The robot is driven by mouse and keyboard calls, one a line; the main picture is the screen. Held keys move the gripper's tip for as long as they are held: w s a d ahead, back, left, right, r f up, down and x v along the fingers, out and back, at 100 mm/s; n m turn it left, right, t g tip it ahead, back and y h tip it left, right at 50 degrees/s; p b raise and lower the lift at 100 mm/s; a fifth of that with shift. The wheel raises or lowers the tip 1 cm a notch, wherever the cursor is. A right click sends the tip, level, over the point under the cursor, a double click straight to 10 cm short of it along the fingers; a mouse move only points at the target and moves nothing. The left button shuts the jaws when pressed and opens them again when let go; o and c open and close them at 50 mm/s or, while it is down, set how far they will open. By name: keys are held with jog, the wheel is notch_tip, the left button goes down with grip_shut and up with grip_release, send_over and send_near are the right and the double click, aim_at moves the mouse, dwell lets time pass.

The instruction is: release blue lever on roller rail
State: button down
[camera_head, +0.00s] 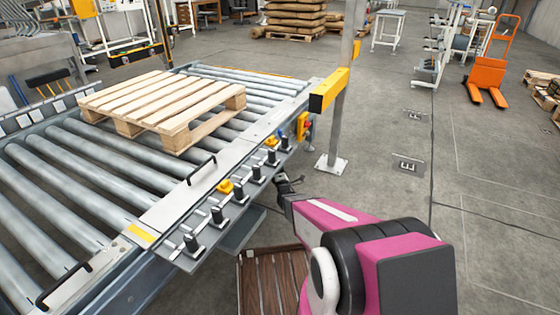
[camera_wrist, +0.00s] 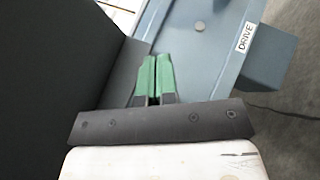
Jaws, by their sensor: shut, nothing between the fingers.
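The roller rail (camera_head: 165,215) carries a side panel with a row of small black-topped levers (camera_head: 238,193) on pale mounts. My gripper (camera_head: 284,180) is just right of the far part of this row, at the end of my pink arm. In the wrist view my gripper (camera_wrist: 156,78) has its green fingers pressed together, with nothing between them. They point over a blue-grey metal surface (camera_wrist: 195,50) with a round bolt head. A gap to any lever cannot be judged.
A wooden pallet (camera_head: 165,105) lies on the rollers. A grey post (camera_head: 340,120) with a yellow arm stands behind my gripper. Wooden slats (camera_head: 270,280) lie below. Open floor extends right.

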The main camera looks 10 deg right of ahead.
jog(key=w+d+r, duration=0.2)
jog(key=w+r, duration=0.3)
jog(key=w, duration=0.5)
jog(key=shift+d+r, duration=0.25)
jog(key=shift+w+r, duration=0.1)
jog(key=shift+w, duration=0.1)
